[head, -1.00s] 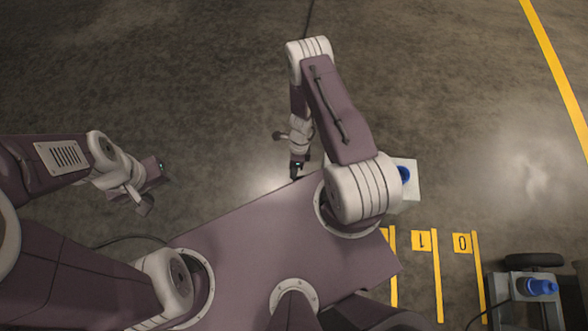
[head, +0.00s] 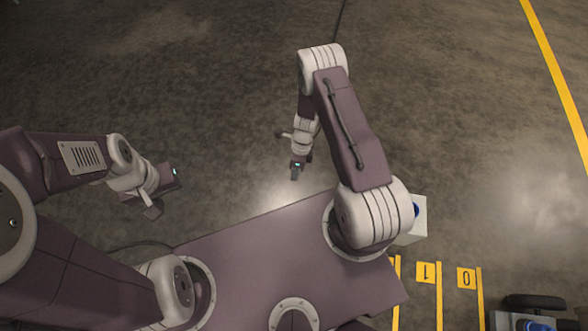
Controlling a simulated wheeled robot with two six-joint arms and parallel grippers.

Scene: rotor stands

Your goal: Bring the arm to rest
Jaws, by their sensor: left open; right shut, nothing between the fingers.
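My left gripper (head: 174,178) hangs over bare floor at the left of the head view, at the end of a bent arm. Its fingers are small here, but it is open, with nothing seen in it. My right gripper (head: 296,171) points down beyond the far edge of my base, near the middle of the view. It is shut and empty. The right arm is folded, with its elbow at the top and its forearm hanging down. Neither gripper touches anything that I can see.
A white box-like stand (head: 418,232) with a blue part on top is partly hidden behind my right shoulder. Yellow floor strips and number plates (head: 426,273) lie at lower right. A grey cart (head: 507,322) with a dark wheel is cut off below. The floor ahead is clear.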

